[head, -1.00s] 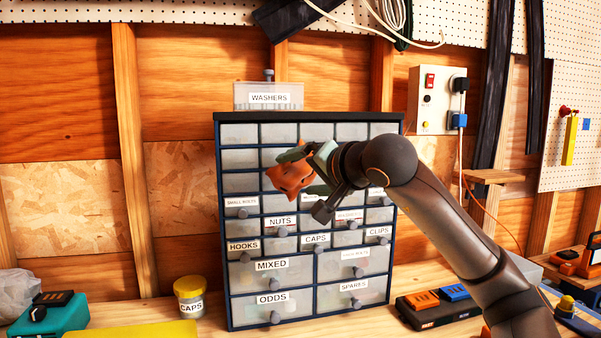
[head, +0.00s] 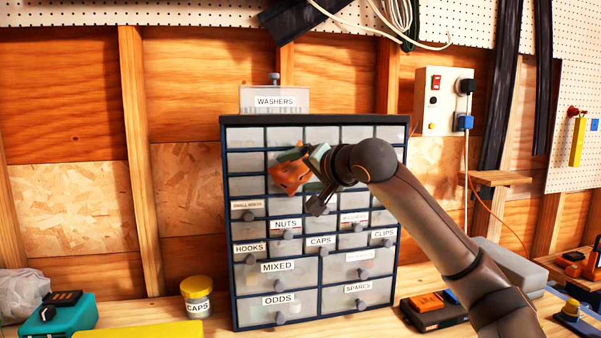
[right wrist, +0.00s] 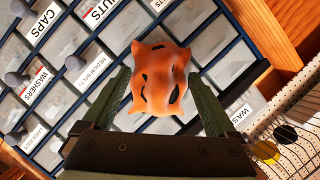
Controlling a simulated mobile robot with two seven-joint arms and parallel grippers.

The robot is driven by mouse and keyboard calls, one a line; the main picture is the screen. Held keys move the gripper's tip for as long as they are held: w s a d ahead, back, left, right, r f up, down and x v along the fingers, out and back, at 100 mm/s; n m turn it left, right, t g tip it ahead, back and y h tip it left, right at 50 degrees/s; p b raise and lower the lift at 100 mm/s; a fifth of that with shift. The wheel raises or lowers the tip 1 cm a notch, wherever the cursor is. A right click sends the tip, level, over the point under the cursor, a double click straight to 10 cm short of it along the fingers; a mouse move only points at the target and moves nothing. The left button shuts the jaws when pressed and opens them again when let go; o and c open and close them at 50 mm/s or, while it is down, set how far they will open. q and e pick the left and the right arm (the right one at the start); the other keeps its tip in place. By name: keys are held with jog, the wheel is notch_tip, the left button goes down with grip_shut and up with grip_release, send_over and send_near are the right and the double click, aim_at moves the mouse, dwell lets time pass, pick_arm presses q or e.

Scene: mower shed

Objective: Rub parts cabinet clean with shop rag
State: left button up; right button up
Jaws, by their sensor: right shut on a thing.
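The parts cabinet (head: 227,214) stands upright on the bench against the wall, dark-framed with several pale drawers, many labelled. My right gripper (head: 302,167) is in front of its upper middle drawers. It is shut on the crumpled orange shop rag (head: 290,177), which has dark patches. In the right wrist view the rag (right wrist: 158,75) sits between the two green fingers of the gripper (right wrist: 162,100), with the drawer fronts behind it. I cannot tell whether the rag touches the drawers. My left gripper is not in view.
A clear bin labelled WASHERS (head: 275,101) stands on top of the cabinet. A CAPS jar (head: 197,298) with a yellow lid and a teal case (head: 62,317) are at left. A dark case (head: 436,312) lies at right, below a wall switch box (head: 440,100).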

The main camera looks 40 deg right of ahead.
jog(key=shift+w+d+p, duration=0.3)
jog(key=shift+w+p, duration=0.1)
jog(key=shift+w, duration=0.1)
jog(key=shift+w+d+p, duration=0.25)
jog(key=shift+w+p, duration=0.15)
jog(key=shift+w, duration=0.05)
dwell(0.5)
jog(key=shift+s+d, duration=0.2)
jog(key=shift+d, duration=0.25)
jog(key=shift+s+d+r+p, duration=0.2)
jog(key=shift+d+p, duration=0.1)
jog(key=shift+p, duration=0.3)
jog(key=shift+w+a+f+p, duration=0.15)
jog(key=shift+w+a+p, duration=0.25)
jog(key=shift+a, duration=0.35)
